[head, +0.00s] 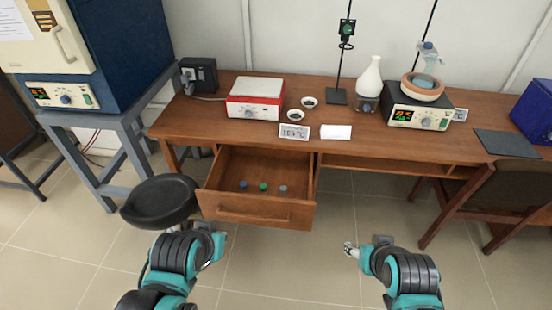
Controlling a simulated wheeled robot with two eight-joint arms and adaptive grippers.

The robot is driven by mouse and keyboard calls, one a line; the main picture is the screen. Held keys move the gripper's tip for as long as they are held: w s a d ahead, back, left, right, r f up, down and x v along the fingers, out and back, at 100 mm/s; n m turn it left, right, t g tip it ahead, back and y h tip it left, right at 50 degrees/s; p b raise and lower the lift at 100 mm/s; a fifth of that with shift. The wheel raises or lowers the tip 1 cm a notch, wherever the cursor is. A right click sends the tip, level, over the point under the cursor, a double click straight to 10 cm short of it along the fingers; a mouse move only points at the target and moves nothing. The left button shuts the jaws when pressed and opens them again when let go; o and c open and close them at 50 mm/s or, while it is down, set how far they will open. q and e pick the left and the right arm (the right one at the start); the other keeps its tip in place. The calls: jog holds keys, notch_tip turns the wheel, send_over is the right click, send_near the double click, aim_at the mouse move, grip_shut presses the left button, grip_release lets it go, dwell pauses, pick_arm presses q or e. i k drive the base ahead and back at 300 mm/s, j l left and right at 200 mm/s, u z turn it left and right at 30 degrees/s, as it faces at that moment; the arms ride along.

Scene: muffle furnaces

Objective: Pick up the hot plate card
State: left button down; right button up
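I cannot tell for certain which is the hot plate card. My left gripper (217,243) is in front of the drawer, low and apart from the cards. My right gripper (350,250) is over the floor, also apart from them. Their finger openings are unclear.
The open drawer (258,212) juts out below the cards, with several small coloured items inside. Two small dishes (309,102) (295,116) sit behind the cards. A white flask (370,78) and stand are farther back. A black stool (160,201) is left, a chair (490,200) right.

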aim_at(295, 132)
jog(key=i+l+u, duration=0.2)
jog(key=i+l, duration=1.5)
jog(key=i, duration=0.05)
